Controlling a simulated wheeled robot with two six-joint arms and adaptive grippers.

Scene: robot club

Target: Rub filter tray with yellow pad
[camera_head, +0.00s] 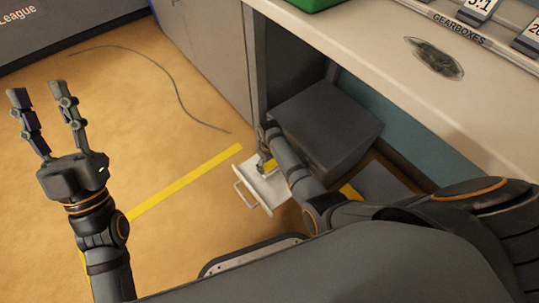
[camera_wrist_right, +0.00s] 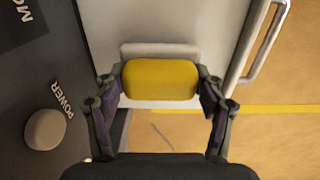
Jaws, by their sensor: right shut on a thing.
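The yellow pad (camera_wrist_right: 160,80) is between the fingers of my right gripper (camera_wrist_right: 160,98), which is shut on it. The white filter tray (camera_head: 245,180) with a handle is pulled out at the front of a dark grey box under the bench. In the right wrist view the pale tray (camera_wrist_right: 206,22) lies right behind the pad; I cannot tell whether they touch. In the head view my right gripper (camera_head: 266,160) is over the tray, and a bit of yellow shows there. My left gripper (camera_head: 47,113) is open and empty, raised over the floor at the left.
The dark grey box (camera_head: 325,115) stands under the bench (camera_head: 440,100). A round power knob (camera_wrist_right: 46,129) is on its dark face. A cable (camera_head: 170,82) and yellow tape (camera_head: 185,182) lie on the floor. The floor at the left is mostly clear.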

